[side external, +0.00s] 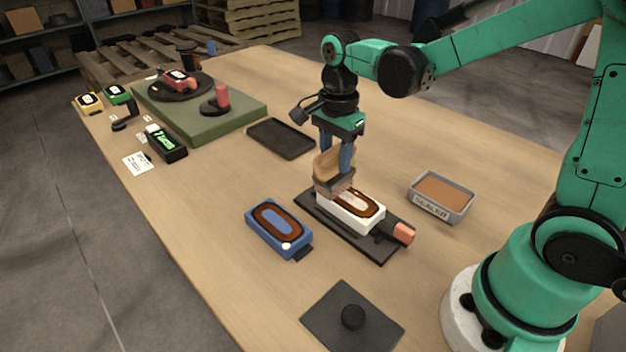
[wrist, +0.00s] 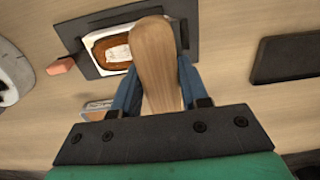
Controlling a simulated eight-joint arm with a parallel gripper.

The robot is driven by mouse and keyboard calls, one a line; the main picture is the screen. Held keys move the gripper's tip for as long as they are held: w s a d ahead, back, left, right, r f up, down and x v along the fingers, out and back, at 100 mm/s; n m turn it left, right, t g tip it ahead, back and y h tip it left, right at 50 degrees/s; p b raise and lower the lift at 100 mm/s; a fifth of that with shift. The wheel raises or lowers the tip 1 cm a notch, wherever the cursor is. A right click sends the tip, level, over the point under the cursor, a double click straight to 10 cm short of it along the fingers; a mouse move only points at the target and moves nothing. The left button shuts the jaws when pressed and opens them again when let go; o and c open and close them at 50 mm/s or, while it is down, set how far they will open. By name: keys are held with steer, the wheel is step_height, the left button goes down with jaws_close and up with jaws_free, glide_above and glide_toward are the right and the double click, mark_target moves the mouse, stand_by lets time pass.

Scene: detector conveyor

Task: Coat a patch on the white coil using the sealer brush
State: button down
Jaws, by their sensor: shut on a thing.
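The white coil (side external: 358,215) is a white block with a brown oval winding on top, sitting on a dark base plate with an orange-tipped lever at its right end. It also shows in the wrist view (wrist: 92,41), partly hidden by the brush. My gripper (side external: 333,158) is shut on the wooden handle of the sealer brush (side external: 328,164); the handle fills the middle of the wrist view (wrist: 158,65). The brush head is at the left end of the white coil, low over it; I cannot tell if the bristles touch. The sealer tray (side external: 418,196), grey with brown contents, stands to the right.
A blue coil (side external: 262,240) with a brown winding lies left of the white coil. A black tray (side external: 281,138) lies behind. A dark plate with a knob (side external: 328,316) is at the front. A green platform (side external: 190,125) with round devices stands at the back left.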

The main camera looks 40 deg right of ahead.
steer(key=shift+s, duration=4.95)
step_height(320, 180, up, 8)
steer(key=shift+r, duration=0.15)
steer(key=shift+d+f, duration=0.1)
steer(key=shift+f, duration=0.1)
